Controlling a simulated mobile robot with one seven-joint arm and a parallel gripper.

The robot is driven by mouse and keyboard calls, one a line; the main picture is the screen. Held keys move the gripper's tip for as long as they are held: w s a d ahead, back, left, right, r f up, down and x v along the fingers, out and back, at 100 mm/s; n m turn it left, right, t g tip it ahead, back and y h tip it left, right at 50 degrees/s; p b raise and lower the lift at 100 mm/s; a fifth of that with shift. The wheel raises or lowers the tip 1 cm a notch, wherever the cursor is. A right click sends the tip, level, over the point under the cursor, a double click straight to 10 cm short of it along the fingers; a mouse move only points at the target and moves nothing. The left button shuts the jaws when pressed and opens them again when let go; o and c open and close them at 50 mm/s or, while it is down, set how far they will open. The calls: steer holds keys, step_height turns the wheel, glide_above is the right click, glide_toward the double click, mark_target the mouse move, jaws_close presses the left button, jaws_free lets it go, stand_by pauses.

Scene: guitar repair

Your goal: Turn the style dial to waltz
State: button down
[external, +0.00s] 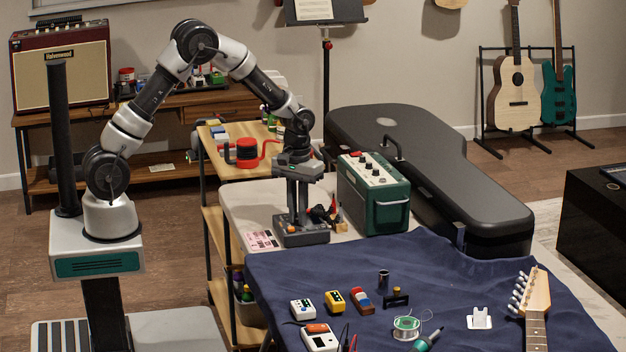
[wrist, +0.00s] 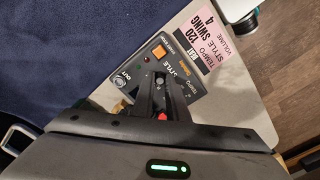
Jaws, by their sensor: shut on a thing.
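The dark grey rhythm box (external: 303,237) sits on the light table end, under my gripper. In the wrist view the box (wrist: 188,82) has an orange button, a small red light, an OUT jack and partly hidden lettering ending in "TYLE". My gripper (external: 298,222) points straight down at the box. In the wrist view my gripper (wrist: 160,82) is shut on the style dial (wrist: 160,78), which shows only as a small bit between the fingertips. The dial's pointer and current setting cannot be read. A pink card (wrist: 203,50) beside the box reads tempo 120, style swing, volume 4.
A green amplifier (external: 374,195) stands close to the right of the box. Red and black items (external: 322,214) lie just behind it. A navy cloth (external: 440,275) with small tools covers the nearer table. A black guitar case (external: 430,165) lies behind.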

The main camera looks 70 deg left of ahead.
steer(key=m+p, duration=0.1)
steer(key=m, duration=0.4)
steer(key=shift+r+m, duration=0.1)
steer(key=shift+m, duration=0.2)
steer(key=m+p, duration=0.1)
steer(key=m, duration=0.3)
steer(key=shift+m, duration=0.7)
steer(key=c, duration=1.7)
jaws_free()
steer(key=shift+c, duration=0.2)
step_height(320, 180, up, 17)
steer(key=p, duration=0.3)
steer(key=shift+r, duration=0.15)
